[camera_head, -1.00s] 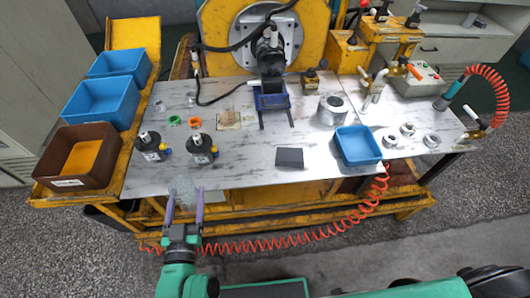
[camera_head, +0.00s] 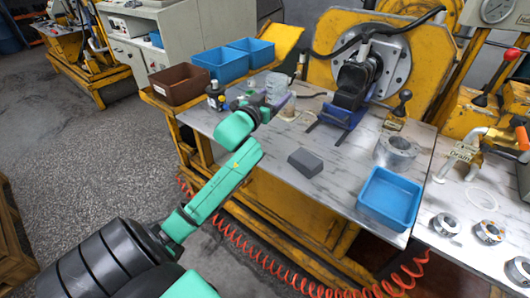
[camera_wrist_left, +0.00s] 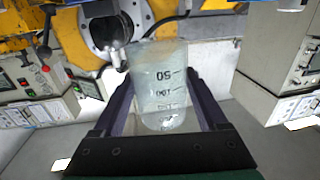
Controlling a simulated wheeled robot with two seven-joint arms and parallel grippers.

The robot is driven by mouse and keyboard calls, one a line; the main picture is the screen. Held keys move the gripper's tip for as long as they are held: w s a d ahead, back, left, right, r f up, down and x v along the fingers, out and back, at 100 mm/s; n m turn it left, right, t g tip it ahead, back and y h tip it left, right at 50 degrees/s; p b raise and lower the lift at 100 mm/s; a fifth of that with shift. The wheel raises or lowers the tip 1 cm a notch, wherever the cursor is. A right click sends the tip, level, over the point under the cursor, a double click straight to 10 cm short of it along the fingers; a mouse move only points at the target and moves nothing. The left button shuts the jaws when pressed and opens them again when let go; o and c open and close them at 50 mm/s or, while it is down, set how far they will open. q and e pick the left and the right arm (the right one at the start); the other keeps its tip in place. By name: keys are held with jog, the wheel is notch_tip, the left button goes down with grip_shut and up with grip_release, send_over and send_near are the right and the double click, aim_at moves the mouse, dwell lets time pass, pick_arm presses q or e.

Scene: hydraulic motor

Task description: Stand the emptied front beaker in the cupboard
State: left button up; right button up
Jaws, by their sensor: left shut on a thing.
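The clear beaker (camera_wrist_left: 160,85) with black graduation marks sits between the two dark fingers of my left gripper (camera_wrist_left: 165,115) in the left wrist view. The gripper is shut on it. In the head view my green left arm reaches up to the left gripper (camera_head: 277,103), over the back left part of the table, where the beaker (camera_head: 276,86) shows small and pale. Its exact tilt is hard to tell. I cannot pick out the cupboard with certainty. My right gripper is out of view.
A brown bin (camera_head: 180,84) and blue bins (camera_head: 220,63) stand left of the arm. A bottle with a black top (camera_head: 215,96) is close by. A grey block (camera_head: 304,162) and a blue tray (camera_head: 390,198) lie on the table's right part. Open floor lies at left.

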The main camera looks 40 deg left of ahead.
pick_arm(q)
jog(key=a+r+n+y, duration=0.1)
jog(key=a+r+y, duration=0.1)
jog(key=a+r, duration=0.25)
jog(key=f+b, duration=0.2)
jog(key=f, duration=0.5)
jog(key=f+b, duration=0.2)
jog(key=f, duration=0.5)
jog(key=shift+s+d+f+b, duration=0.15)
jog(key=shift+d+b, duration=0.05)
jog(key=shift+b, duration=0.15)
notch_tip(320, 180, down, 4)
jog(key=shift+b, duration=0.7)
jog(key=shift+f, duration=0.35)
jog(key=shift+f+p, duration=0.2)
jog(key=shift+p, duration=0.1)
jog(key=o, duration=1.4)
jog(key=shift+c, duration=0.2)
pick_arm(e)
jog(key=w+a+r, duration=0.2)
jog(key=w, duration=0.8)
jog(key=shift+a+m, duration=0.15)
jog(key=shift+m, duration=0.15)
pick_arm(q)
jog(key=shift+f, duration=0.1)
